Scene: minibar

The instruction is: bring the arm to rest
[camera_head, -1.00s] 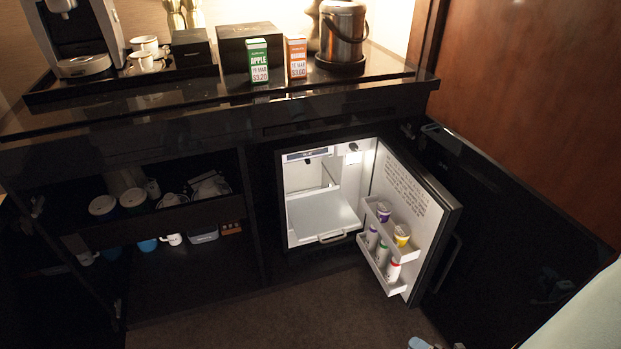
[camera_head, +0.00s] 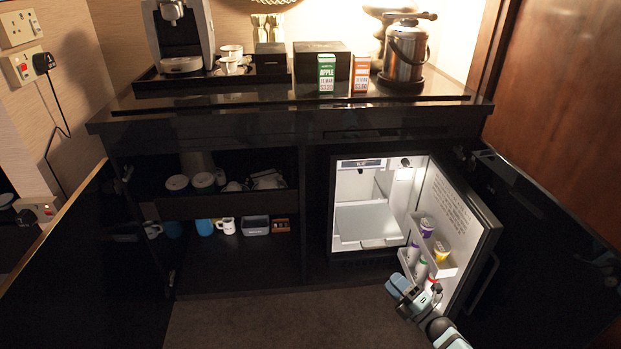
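My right gripper (camera_head: 399,287) is at the lower right of the head view, low in front of the open fridge door. It overlaps the lower door rack in the picture, and I cannot tell whether it touches the door. My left gripper is out of view. The minibar fridge (camera_head: 367,222) is lit, with its door (camera_head: 462,212) swung open to the right. Small bottles and cups, including a yellow cup (camera_head: 441,251), stand in the door racks.
The cabinet left of the fridge is open, with mugs (camera_head: 226,225) and bowls on its shelves. The counter holds a coffee machine (camera_head: 180,40), a green box (camera_head: 326,73), an orange box (camera_head: 360,74) and a steel pot (camera_head: 405,55). The carpet (camera_head: 270,320) in front is clear.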

